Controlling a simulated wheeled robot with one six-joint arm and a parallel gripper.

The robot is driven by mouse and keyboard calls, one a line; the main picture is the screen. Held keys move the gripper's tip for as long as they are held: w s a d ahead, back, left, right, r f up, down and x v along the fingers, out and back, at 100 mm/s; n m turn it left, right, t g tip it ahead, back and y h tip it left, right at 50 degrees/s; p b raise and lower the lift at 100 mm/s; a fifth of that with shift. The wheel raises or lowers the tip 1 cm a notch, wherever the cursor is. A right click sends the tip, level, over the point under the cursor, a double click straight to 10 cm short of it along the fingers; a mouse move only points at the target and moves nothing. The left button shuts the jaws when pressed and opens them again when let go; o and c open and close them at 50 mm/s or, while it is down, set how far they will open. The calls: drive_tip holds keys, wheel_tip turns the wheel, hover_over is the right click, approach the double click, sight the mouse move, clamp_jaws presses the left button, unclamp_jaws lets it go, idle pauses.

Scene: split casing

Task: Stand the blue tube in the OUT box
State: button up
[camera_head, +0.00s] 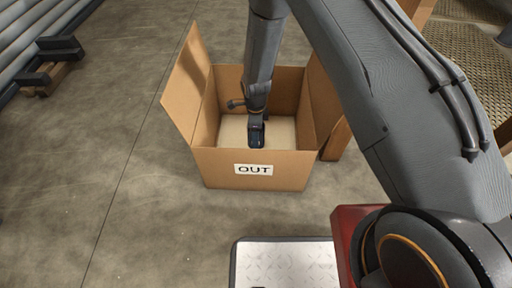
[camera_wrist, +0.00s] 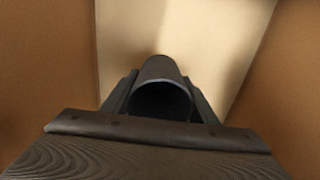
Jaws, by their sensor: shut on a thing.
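The OUT box (camera_head: 225,165) is an open cardboard box on the floor, with a white OUT label on its front wall. My gripper (camera_head: 256,122) reaches down into the box opening from above. It is shut on the tube (camera_head: 257,140), which looks dark with a faint bluish tint. In the wrist view the tube (camera_wrist: 160,70) shows as a dark, hollow, round end between the fingers of my gripper (camera_wrist: 160,97). The pale box floor (camera_wrist: 200,35) lies beyond it, with brown walls on both sides. The tube's lower end is hidden, so I cannot tell whether it touches the floor.
The box's left flap (camera_head: 186,85) stands up and outward. A metal rack (camera_head: 45,50) is at the upper left. My arm hides much of the right side. A metal tread plate (camera_head: 285,265) is at the bottom. Concrete floor (camera_head: 130,200) left of the box is clear.

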wheel_tip(320, 180, down, 9)
drive_tip(key=b, duration=0.3)
drive_tip(key=shift+r+b, duration=0.2)
drive_tip(key=shift+b, duration=0.1)
drive_tip(key=shift+r, duration=0.1)
drive_tip(key=o, duration=1.1)
